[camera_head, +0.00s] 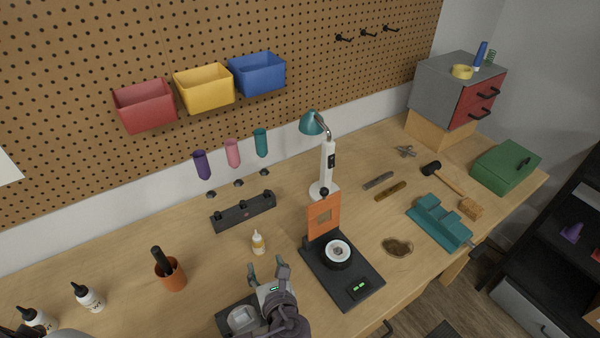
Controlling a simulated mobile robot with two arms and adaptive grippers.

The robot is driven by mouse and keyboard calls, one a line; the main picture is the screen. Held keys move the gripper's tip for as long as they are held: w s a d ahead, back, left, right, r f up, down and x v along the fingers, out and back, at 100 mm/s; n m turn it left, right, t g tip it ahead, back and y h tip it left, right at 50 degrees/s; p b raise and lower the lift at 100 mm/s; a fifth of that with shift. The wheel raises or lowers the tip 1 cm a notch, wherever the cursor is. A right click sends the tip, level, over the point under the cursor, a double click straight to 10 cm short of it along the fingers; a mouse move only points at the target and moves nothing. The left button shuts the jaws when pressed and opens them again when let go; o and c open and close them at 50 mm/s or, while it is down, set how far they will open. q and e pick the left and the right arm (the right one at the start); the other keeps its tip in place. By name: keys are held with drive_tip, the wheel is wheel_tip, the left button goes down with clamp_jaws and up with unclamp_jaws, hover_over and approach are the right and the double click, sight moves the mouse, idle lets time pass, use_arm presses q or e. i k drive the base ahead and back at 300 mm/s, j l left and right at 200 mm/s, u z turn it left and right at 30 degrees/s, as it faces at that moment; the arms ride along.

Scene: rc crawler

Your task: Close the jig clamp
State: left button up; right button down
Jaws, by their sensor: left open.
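The jig (367,284) is a black base on the workbench, right of centre, with a small green-lit display at its front. A round white-and-black wheel-like part (337,252) sits on it. My right gripper does not show.
A white lamp (327,170) stands behind the clamp plate. A black tray with a clear dish (242,318) lies left of my gripper. A teal vise (438,220) is at the right.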

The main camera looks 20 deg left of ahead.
sight(332, 201)
drive_tip(key=k+l, duration=0.8)
